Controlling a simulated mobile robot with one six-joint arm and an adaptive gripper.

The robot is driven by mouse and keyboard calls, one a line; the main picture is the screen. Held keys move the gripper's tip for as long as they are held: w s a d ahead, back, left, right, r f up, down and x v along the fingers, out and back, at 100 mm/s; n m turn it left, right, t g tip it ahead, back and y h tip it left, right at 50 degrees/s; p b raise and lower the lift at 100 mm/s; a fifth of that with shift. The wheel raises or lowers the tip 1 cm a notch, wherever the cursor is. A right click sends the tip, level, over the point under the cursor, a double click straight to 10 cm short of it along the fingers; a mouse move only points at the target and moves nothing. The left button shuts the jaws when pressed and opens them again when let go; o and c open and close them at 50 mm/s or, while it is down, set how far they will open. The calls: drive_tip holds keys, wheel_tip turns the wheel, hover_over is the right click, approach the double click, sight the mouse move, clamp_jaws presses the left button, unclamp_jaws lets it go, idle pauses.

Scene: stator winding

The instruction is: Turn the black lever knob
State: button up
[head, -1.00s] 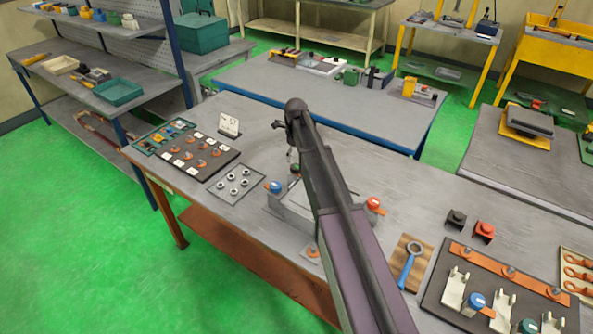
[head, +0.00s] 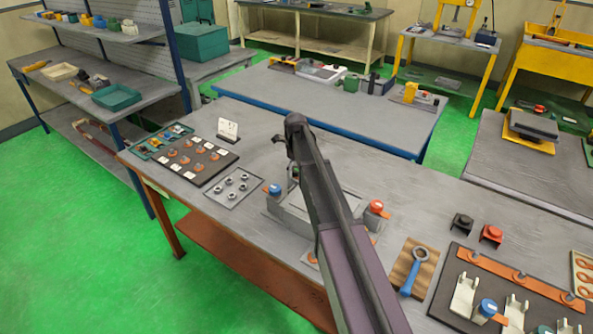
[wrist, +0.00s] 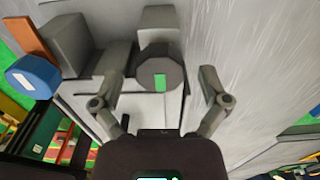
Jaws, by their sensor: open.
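A dark, many-sided knob (wrist: 160,72) with a green mark on its face shows in the wrist view, in front of a grey block. My gripper (wrist: 163,75) is open, with one finger on each side of the knob and a gap to it on both sides. Whether the fingertips reach the knob's depth I cannot tell.
A blue knob (wrist: 33,77) on an orange piece sits left of the dark knob; an orange-red knob (head: 376,206) stands at the fixture's right. A tray of rings (head: 233,187) lies left, a blue-handled tool (head: 414,270) right. The bench behind the fixture is mostly clear.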

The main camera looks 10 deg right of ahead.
drive_tip(key=c, duration=1.1)
drive_tip(key=shift+d, duration=0.1)
